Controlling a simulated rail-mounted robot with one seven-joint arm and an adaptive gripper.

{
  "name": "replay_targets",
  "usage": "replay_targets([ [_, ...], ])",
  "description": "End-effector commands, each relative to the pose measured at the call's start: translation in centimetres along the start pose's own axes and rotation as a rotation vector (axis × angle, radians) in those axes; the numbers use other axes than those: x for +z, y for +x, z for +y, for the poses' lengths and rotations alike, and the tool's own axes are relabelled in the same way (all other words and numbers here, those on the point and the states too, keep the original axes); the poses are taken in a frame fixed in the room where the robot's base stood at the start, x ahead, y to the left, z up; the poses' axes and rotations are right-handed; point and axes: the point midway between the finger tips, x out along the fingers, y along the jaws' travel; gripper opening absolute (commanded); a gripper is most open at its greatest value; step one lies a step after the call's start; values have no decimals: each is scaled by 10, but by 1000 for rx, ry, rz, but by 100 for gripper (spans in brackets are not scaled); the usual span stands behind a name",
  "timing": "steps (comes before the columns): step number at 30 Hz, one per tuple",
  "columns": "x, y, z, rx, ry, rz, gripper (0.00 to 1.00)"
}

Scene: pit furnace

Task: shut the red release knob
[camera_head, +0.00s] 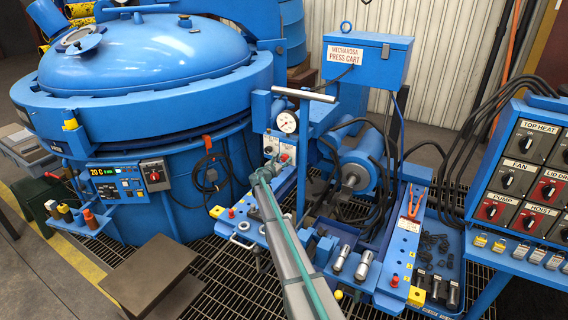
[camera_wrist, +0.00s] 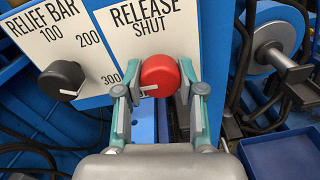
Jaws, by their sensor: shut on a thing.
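The red release knob (camera_wrist: 160,76) shows in the middle of the wrist view, on a white plate (camera_wrist: 150,30) lettered RELEASE and SHUT. A small white mark is on the knob's lower left edge. My gripper (camera_wrist: 159,80) has one finger on each side of the knob and is shut on it. In the head view my gripper (camera_head: 264,172) reaches up to the small front panel (camera_head: 272,144) of the press cart. The knob is too small there to read its setting.
A black relief bar knob (camera_wrist: 62,80) sits left of the red one. A pressure gauge (camera_head: 287,122) and a T-shaped bar (camera_head: 303,95) stand above the panel. Black cables hang nearby on the right. A blue tray (camera_wrist: 283,155) lies at lower right in the wrist view.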

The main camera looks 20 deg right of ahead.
Motion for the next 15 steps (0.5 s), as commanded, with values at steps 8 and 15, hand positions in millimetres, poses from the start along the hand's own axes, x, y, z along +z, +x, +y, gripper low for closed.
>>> replay_targets([
  [8, -8, -1, -2, 0, 214, 7, 4],
  [15, -9, -1, -2, -1, 442, 15, 4],
])
